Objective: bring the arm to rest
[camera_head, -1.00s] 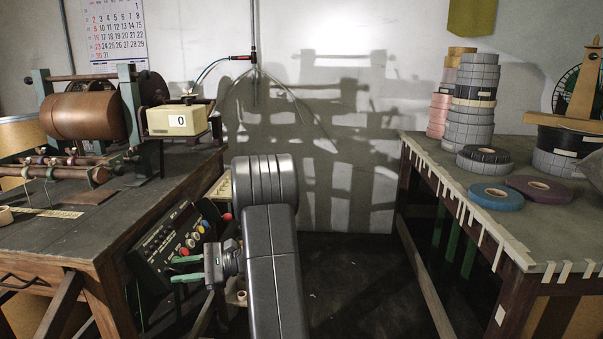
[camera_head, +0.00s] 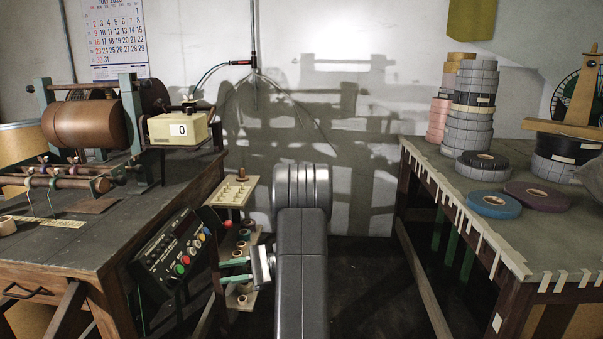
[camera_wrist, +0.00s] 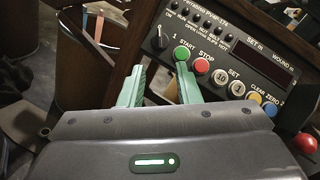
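My gripper (camera_head: 222,271) is in the lower middle of the head view, with its two green fingers pointing left. It also shows in the wrist view (camera_wrist: 160,73), where a gap separates the fingers and nothing is held between them. The gripper is open. My grey arm is folded low in the gap between two tables. In the wrist view the control panel (camera_wrist: 230,50), with its green START button and red STOP button, lies beyond the fingertips. I cannot tell whether the fingers touch anything.
A small tiered rack (camera_head: 232,190) stands close to my gripper. The right table (camera_head: 440,170) carries stacked tape rolls (camera_head: 468,110). Dark floor lies between the tables.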

